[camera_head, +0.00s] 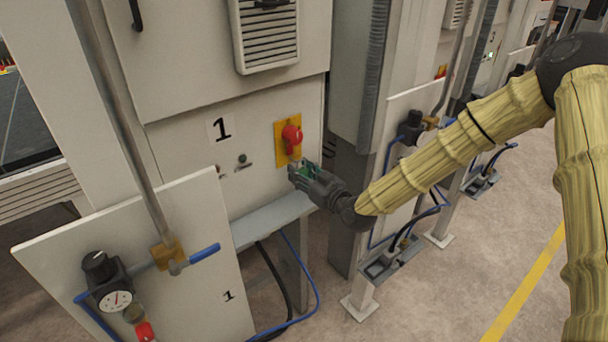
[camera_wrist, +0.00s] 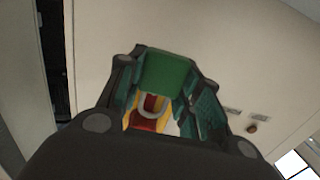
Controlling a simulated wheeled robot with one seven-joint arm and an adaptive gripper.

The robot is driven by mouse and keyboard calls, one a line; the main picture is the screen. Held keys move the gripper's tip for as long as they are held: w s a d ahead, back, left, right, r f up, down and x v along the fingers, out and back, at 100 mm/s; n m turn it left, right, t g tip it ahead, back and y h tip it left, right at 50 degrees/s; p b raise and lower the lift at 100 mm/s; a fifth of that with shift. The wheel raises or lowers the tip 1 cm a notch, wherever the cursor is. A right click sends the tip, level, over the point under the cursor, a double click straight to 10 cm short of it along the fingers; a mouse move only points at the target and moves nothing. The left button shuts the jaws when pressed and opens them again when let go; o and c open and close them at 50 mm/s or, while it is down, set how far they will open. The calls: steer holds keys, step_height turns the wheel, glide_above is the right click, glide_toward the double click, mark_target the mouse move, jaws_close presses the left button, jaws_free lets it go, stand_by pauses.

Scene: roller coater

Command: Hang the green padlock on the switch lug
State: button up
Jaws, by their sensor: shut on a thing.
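The green padlock (camera_wrist: 166,74) is held between the fingers of my gripper (camera_wrist: 165,92) in the wrist view. Its pale shackle (camera_wrist: 150,104) shows below the body, in front of the yellow and red of the switch. In the head view, my gripper (camera_head: 302,172) is just below the red rotary switch (camera_head: 291,137) on its yellow plate (camera_head: 281,153). Only a little green of the padlock (camera_head: 307,169) shows between the fingers there. The lug is not clearly seen, and I cannot tell whether the shackle touches it.
The switch is on the pale cabinet front marked 1 (camera_head: 220,128), near a small dark-green button (camera_head: 242,159). A grey ledge (camera_head: 270,219) runs below my gripper. A white panel (camera_head: 150,250) with a gauge and blue-handled valve (camera_head: 204,253) stands at front left.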

steer(key=x, duration=0.1)
steer(key=b+x, duration=0.1)
steer(key=x, duration=0.1)
steer(key=shift+w+a+f, duration=0.15)
steer(key=shift+w+f, duration=0.05)
steer(key=shift+f, duration=0.2)
steer(key=shift+f+b, duration=0.1)
steer(key=shift+b, duration=0.35)
stand_by(0.6)
steer(key=o, duration=1.1)
steer(key=shift+c, duration=0.2)
steer(key=shift+o, duration=0.5)
steer(key=shift+w+a+f, duration=0.2)
steer(key=shift+w+a, duration=0.05)
steer(key=shift+a, duration=0.25)
steer(key=shift+a, duration=0.1)
